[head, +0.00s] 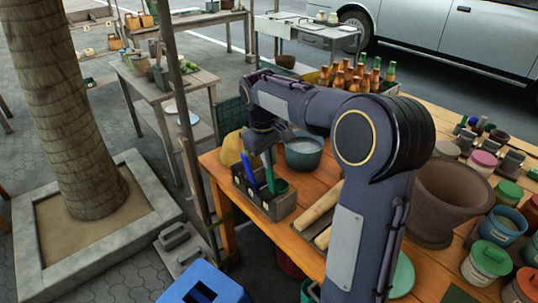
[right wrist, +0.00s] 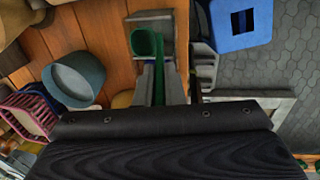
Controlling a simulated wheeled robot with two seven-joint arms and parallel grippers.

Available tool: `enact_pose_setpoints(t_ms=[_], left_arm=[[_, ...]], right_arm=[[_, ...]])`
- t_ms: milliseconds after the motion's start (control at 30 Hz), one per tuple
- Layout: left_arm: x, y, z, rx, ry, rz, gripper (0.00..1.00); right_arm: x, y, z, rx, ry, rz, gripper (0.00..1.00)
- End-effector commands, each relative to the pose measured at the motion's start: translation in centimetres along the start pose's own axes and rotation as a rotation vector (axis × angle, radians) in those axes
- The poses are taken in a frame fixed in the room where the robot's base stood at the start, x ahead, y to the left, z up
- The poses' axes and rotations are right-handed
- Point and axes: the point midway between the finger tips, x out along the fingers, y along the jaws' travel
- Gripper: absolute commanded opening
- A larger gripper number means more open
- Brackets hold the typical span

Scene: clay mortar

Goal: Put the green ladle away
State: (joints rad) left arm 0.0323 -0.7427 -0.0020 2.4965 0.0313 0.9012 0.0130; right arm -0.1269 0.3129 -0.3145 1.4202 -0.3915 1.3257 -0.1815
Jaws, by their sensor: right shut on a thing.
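The green ladle (head: 279,186) is at the right part of a grey caddy (head: 281,208) near the table's left edge. The ladle's cup (right wrist: 148,42) and long green handle (right wrist: 184,42) show in the right wrist view, against the caddy's compartment. My right gripper (head: 268,160) reaches down over the caddy and is shut on the ladle; its fingers (right wrist: 160,84) also show in the right wrist view. Whether the ladle rests on the caddy's floor is hidden. A blue utensil (head: 249,172) stands in the caddy's left part. My left gripper is out of view.
A teal-grey bowl (head: 304,152) and a yellowish rounded item (head: 233,146) stand behind the caddy. Wooden rolling pins (head: 318,208) lie to its right. A large brown mortar (head: 444,200) and several lidded jars stand further right. A blue stool (head: 203,284) is on the floor.

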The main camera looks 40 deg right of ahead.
Motion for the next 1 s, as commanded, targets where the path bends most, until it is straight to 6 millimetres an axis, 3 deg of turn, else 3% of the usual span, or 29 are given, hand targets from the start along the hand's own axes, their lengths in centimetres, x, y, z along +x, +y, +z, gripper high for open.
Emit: enact_pose_setpoints(t_ms=[500, 1000], left_arm=[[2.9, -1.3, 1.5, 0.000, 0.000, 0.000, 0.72], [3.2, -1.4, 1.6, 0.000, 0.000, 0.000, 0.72]], right_arm=[[5.3, -0.8, 0.1, -0.001, -0.001, 0.000, 0.00], [6.0, -0.8, 0.1, 0.000, 0.000, 0.001, 0.00]])
